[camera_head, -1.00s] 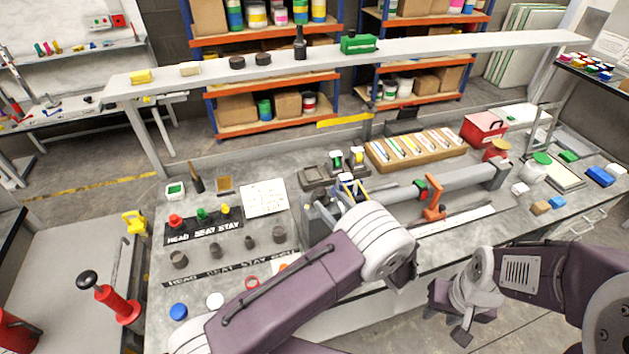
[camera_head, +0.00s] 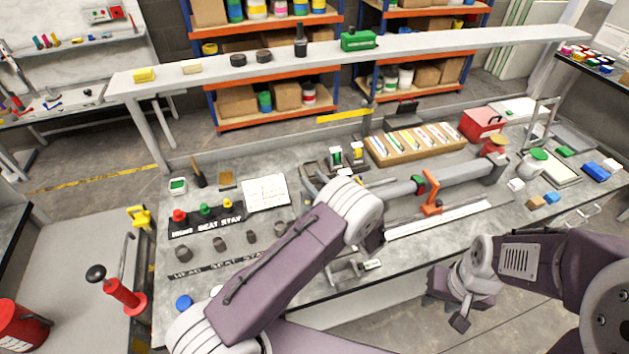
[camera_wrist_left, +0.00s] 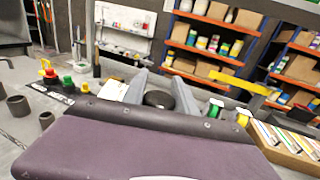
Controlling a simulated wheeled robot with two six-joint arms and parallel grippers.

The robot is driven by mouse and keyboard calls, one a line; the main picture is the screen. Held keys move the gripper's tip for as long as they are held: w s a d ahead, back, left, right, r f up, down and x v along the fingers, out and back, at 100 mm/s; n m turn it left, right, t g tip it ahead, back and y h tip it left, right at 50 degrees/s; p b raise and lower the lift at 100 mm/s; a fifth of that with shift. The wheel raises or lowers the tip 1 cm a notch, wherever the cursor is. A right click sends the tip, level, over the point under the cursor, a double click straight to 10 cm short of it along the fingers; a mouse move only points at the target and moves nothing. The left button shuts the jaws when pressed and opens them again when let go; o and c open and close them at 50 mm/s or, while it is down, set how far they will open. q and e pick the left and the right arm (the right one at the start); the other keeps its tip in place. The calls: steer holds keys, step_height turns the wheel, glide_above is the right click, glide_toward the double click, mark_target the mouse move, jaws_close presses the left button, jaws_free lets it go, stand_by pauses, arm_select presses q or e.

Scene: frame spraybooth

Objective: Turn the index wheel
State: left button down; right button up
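A dark round wheel (camera_wrist_left: 158,98), which looks like the index wheel, shows in the left wrist view between the grey fingers of my left gripper (camera_wrist_left: 162,92). The fingers stand apart, one on each side of the wheel; I cannot tell whether they touch it.
Green, yellow and red knobs (camera_head: 204,209) and several grey cups (camera_head: 219,237) stand at the bench's left. A wooden tray of tubes (camera_head: 415,143), an orange clamp (camera_head: 431,193) on a long bar and a red box (camera_head: 481,123) lie right. A raised shelf (camera_head: 430,47) crosses behind.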

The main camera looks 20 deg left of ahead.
arm_select(q)
steer(key=n+g+y+b, duration=0.1)
steer(key=b, duration=0.1)
steer(key=n+g+y+b, duration=0.1)
steer(key=g+b, duration=0.1)
steer(key=b, duration=0.1)
steer(key=shift+s+a+f+n, duration=0.2)
steer(key=shift+f+n, duration=0.1)
steer(key=shift+f, duration=0.1)
steer(key=shift+s+r+n+g+y+b, duration=0.2)
steer(key=shift+r+n+g+y+b, duration=0.15)
steer(key=shift+g, duration=0.25)
steer(key=c, duration=1)
jaws_free()
steer(key=shift+c, duration=0.2)
steer(key=b+v, duration=0.2)
steer(key=v, duration=0.7)
steer(key=shift+b, duration=0.35)
